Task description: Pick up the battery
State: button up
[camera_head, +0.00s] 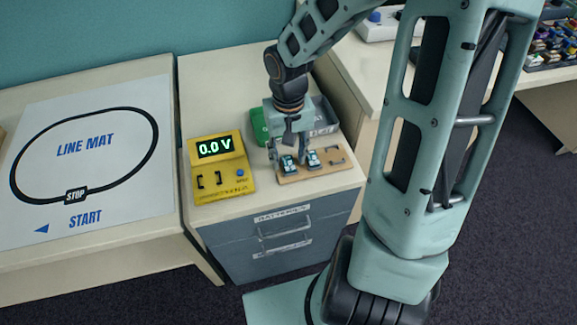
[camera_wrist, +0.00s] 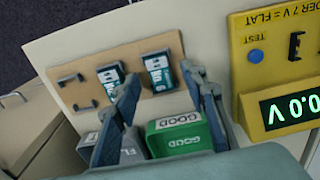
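Two dark batteries with white and teal labels lie in a wooden rack. In the head view, the left battery (camera_head: 288,164) is under my gripper (camera_head: 289,155), and the other battery (camera_head: 311,158) is just right of it. In the wrist view these are the right battery (camera_wrist: 158,70) and the left battery (camera_wrist: 110,76). My gripper (camera_wrist: 160,78) is open, its fingers pointing down at the rack. The right battery in the wrist view appears between the fingertips; I cannot tell whether they touch it.
The rack (camera_head: 335,165) has one empty slot. A yellow tester (camera_head: 219,168) reading 0.0 V stands beside it. Behind the rack are a green GOOD bin (camera_wrist: 178,133) and a grey bin (camera_head: 322,113). A line mat (camera_head: 90,150) lies on the left table.

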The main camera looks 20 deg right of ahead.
jog(key=shift+f, duration=0.6)
grip_shut()
jog(key=shift+r, duration=0.2)
